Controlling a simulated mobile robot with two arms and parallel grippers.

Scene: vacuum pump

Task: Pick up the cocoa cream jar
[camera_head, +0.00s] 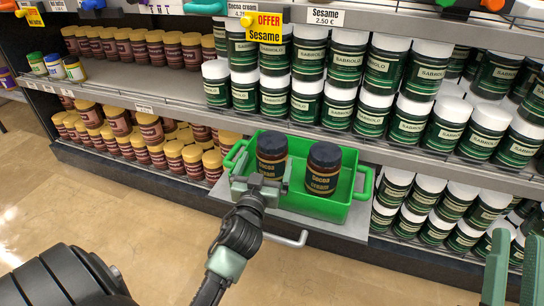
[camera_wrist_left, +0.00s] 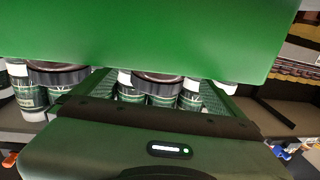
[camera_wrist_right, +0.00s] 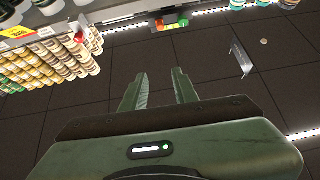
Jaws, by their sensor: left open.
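Two dark cocoa cream jars stand upright in a green basket (camera_head: 335,208) in the head view: a left jar (camera_head: 271,150) and a right jar (camera_head: 323,165). My left gripper (camera_head: 262,180) is open at the basket's front left side, just in front of the left jar. I cannot tell whether it touches the jar or basket. In the left wrist view a large green surface fills the top, with dark jar lids (camera_wrist_left: 155,78) below it. My right gripper (camera_wrist_right: 160,85) is open and empty, away from the basket; it also shows at the head view's lower right (camera_head: 508,262).
The basket sits on a grey tray (camera_head: 300,222) with a front handle (camera_head: 287,239). Shelves behind hold green Sabrolo jars (camera_head: 350,60) to the right and gold-lidded brown jars (camera_head: 150,50) to the left. The tiled floor (camera_head: 110,215) in front is clear.

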